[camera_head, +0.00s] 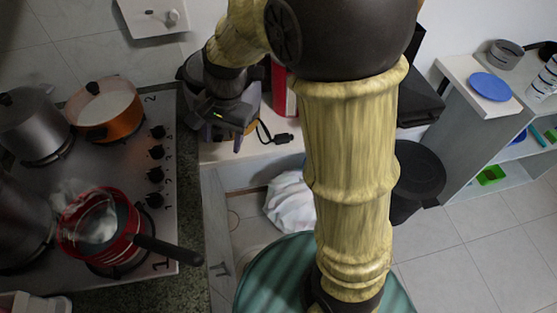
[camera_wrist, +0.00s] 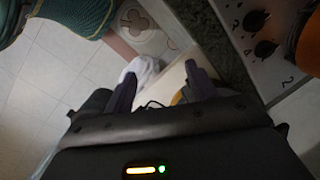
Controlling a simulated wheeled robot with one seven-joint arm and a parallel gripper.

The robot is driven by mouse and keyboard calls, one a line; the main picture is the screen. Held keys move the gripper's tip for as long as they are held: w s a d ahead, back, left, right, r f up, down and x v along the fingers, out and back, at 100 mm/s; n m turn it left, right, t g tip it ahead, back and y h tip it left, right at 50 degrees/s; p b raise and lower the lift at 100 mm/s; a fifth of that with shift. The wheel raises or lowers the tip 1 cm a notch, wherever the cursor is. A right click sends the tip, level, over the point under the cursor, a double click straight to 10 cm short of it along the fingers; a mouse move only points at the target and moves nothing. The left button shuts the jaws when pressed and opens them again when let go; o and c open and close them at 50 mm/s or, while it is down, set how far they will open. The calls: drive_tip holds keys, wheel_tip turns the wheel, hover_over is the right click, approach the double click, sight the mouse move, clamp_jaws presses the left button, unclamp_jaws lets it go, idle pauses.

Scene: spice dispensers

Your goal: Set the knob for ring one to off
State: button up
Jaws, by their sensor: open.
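The steel hob is at the left in the head view, with a column of black knobs along its right side. The lowest knob (camera_head: 154,200) is nearest the large "1" printed at the hob's front corner. The small marks beside the knobs are too small to read surely. Two knobs show at the upper right in the wrist view, one of them near the edge (camera_wrist: 265,48). My gripper (camera_head: 222,112) is right of the hob, apart from the knobs, over the counter area. Its two fingers are spread and empty in the wrist view (camera_wrist: 160,74).
A red pan (camera_head: 128,218) sits on the front ring, its dark handle reaching right past the hob's edge below the knobs. An orange pot (camera_head: 108,128) and a grey pot (camera_head: 32,128) stand behind. A white crumpled bag (camera_head: 290,203) lies below my arm.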

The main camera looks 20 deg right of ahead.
drive_tip(key=s+d+f+n+t+h+b, duration=0.1)
drive_tip(key=s+d+f+n, duration=0.1)
drive_tip(key=d, duration=0.3)
drive_tip(key=s+d+f+n+t+b, duration=0.1)
drive_tip(key=s+d+f+n, duration=0.2)
drive_tip(key=d, duration=0.3)
drive_tip(key=shift+s+d+f+n+h, duration=0.2)
drive_tip(key=shift+s+f+n+h, duration=0.15)
drive_tip(key=shift+f, duration=0.25)
drive_tip(key=shift+w, duration=0.1)
